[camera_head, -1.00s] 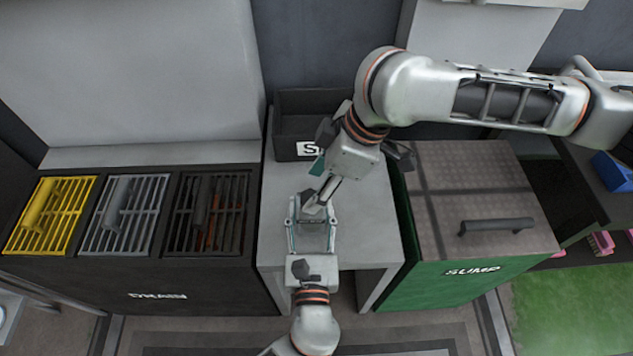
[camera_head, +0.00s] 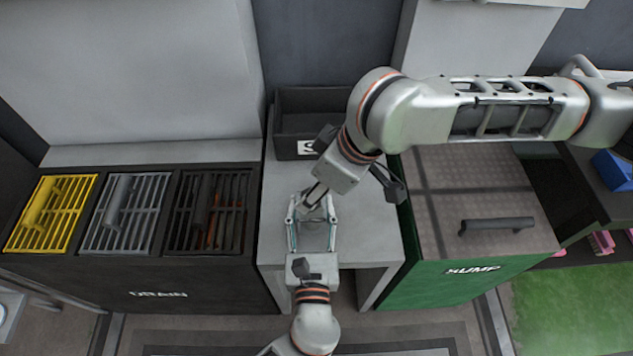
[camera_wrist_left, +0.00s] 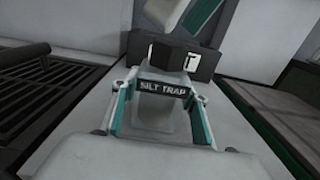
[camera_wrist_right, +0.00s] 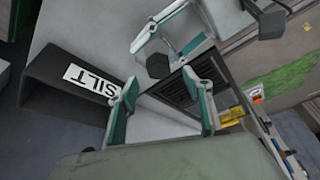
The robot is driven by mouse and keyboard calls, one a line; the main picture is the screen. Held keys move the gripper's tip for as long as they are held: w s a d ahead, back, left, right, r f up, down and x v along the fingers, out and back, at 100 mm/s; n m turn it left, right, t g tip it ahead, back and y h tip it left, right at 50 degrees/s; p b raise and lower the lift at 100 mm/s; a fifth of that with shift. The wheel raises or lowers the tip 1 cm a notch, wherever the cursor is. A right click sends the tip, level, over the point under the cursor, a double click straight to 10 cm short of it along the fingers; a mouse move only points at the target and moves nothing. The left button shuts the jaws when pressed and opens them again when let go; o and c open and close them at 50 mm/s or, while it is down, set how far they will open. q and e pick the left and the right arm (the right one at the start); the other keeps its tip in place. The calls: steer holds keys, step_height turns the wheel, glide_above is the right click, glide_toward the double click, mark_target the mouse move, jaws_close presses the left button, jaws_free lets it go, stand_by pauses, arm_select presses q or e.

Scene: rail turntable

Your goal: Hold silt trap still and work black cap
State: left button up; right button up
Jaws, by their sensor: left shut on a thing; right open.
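The grey silt trap (camera_head: 312,238) stands on the light bench in the middle, its name plate (camera_wrist_left: 163,90) facing my left wrist camera. My left gripper (camera_head: 312,222) is shut on the trap, one finger on each side. The black cap (camera_wrist_right: 157,66) shows in the right wrist view as a dark faceted knob near my left gripper's fingers; a dark block (camera_wrist_left: 162,54) above the plate in the left wrist view looks like it. My right gripper (camera_wrist_right: 162,105) is open, above the trap, with the cap ahead of its fingertips. In the head view it hides the cap.
A black open bin labelled SILT (camera_head: 290,103) stands at the bench's back. The drain box (camera_head: 190,285) with yellow, grey and dark grates is left. The green sump box (camera_head: 455,290) with a handled lid is right.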

steer(key=shift+f, duration=1.7)
steer(key=shift+c, duration=0.4)
steer(key=c, duration=1.3)
steer(key=n, duration=0.1)
steer(key=n+g, duration=0.1)
steer(key=n, duration=0.2)
steer(key=shift+w+d+g, duration=0.1)
steer(key=shift+w+g, duration=0.2)
steer(key=shift+g, duration=0.1)
steer(key=shift+c, duration=0.2)
steer(key=shift+n+g, duration=0.3)
steer(key=shift+n, duration=0.7)
steer(key=n, duration=0.1)
steer(key=n+g, duration=0.1)
steer(key=n, duration=0.1)
steer(key=shift+w+n, duration=0.3)
steer(key=shift+w+n+g, duration=0.1)
steer(key=shift+n+g, duration=0.5)
steer(key=shift+n, duration=0.6)
